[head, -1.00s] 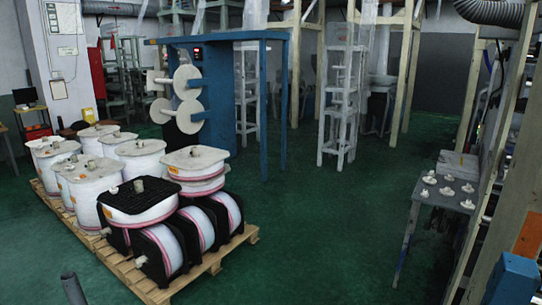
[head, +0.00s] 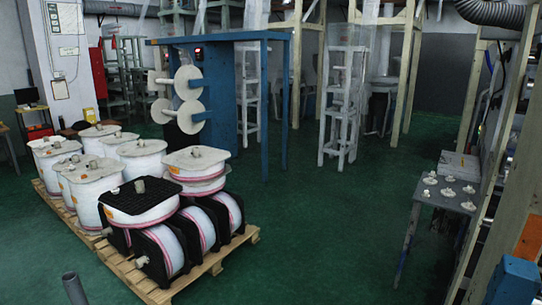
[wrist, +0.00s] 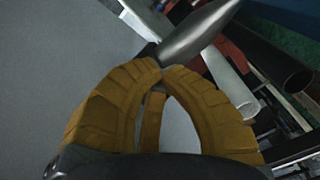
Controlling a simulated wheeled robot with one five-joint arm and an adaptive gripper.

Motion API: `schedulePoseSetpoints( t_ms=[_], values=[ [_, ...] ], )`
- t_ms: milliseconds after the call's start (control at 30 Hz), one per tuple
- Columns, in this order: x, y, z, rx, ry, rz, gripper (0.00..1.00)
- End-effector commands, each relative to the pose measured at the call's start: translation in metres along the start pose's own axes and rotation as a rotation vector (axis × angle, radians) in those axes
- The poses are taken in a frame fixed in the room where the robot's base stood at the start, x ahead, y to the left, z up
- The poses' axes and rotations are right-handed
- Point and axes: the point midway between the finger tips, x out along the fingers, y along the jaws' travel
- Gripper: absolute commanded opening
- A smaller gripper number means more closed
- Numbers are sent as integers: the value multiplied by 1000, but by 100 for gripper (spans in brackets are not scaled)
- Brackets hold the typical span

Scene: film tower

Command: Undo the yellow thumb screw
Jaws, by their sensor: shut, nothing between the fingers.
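I cannot make out a yellow thumb screw in either view. My gripper (wrist: 158,68) shows in the wrist view as two ochre, ribbed fingers that curve together at their tips. It is shut and empty. A smooth grey, tapered metal piece (wrist: 198,33) lies just beyond the fingertips; I cannot tell whether they touch it. The fingers hide part of what lies behind them. The head view does not show my gripper.
In the wrist view, a pale tube (wrist: 228,88) and a dark tube (wrist: 292,76) lie to the right. In the head view, a loaded pallet (head: 150,289) stands left and a small table (head: 440,200) right. Green floor between them is clear.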

Motion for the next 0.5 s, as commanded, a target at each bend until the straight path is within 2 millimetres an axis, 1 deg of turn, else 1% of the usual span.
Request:
schedulePoseSetpoints(
  t_ms=[33, 500],
  values=[
    [2, 0, 1, 1, -5, -2, 0],
    [2, 7, 3, 3, -6, -2, 0]
  ],
)
